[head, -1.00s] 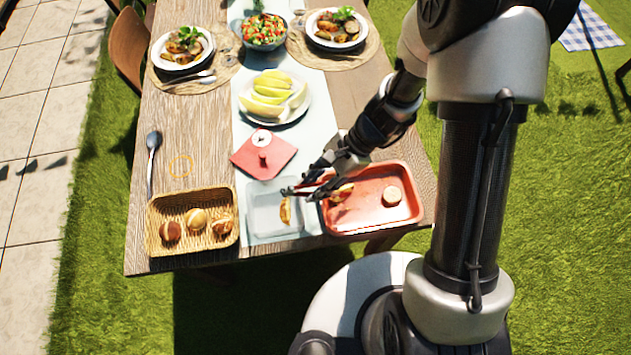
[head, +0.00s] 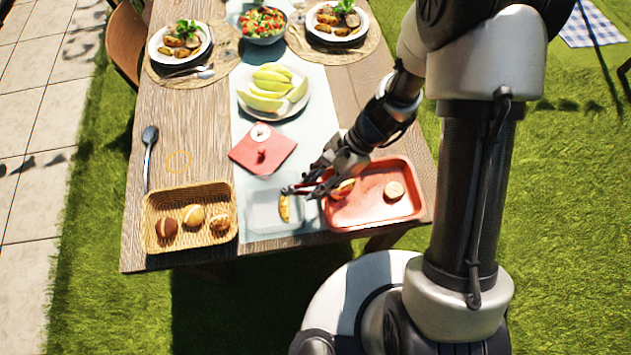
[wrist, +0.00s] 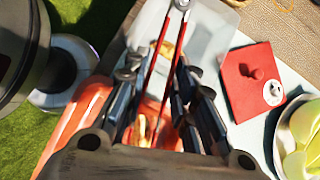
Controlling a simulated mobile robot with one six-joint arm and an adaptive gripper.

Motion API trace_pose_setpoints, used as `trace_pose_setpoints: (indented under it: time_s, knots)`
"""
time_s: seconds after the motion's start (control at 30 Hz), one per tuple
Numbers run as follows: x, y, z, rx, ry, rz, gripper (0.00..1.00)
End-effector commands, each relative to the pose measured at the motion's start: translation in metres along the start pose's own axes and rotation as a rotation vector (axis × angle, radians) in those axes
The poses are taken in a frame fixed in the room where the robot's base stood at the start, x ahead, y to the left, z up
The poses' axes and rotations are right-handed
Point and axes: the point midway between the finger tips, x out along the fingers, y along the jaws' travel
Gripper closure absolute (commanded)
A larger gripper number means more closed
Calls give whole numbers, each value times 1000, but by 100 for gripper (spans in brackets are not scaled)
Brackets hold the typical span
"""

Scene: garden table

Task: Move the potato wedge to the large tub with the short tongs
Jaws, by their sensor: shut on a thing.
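My gripper (head: 325,178) is shut on red short tongs (wrist: 174,62), also seen in the head view (head: 303,188). Their dark tips are over the clear tub (head: 262,222), and their two arms look apart in the wrist view. A potato wedge (head: 284,208) lies in this tub, below the tips; it partly shows between the tong arms in the wrist view (wrist: 166,48). I see nothing held between the tips. Another wedge (head: 344,187) is in the red tray (head: 368,212), partly hidden by my gripper.
A round piece (head: 393,190) lies in the red tray. A wicker basket (head: 158,239) of rolls stands left of the tub. A red board (head: 250,158) with a knob lies behind it. A plate of melon slices (head: 268,108) stands farther back. Bare wood shows near the spoon (head: 148,150).

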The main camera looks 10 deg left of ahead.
Motion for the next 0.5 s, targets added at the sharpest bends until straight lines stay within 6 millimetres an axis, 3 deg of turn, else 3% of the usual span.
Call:
trace_pose_setpoints:
  time_s: [0.27, 0.5]
  knots:
    - [-4, 0, 3, 0, 0, 0, 100]
    - [-26, -1, 20, -1, 0, -1, 100]
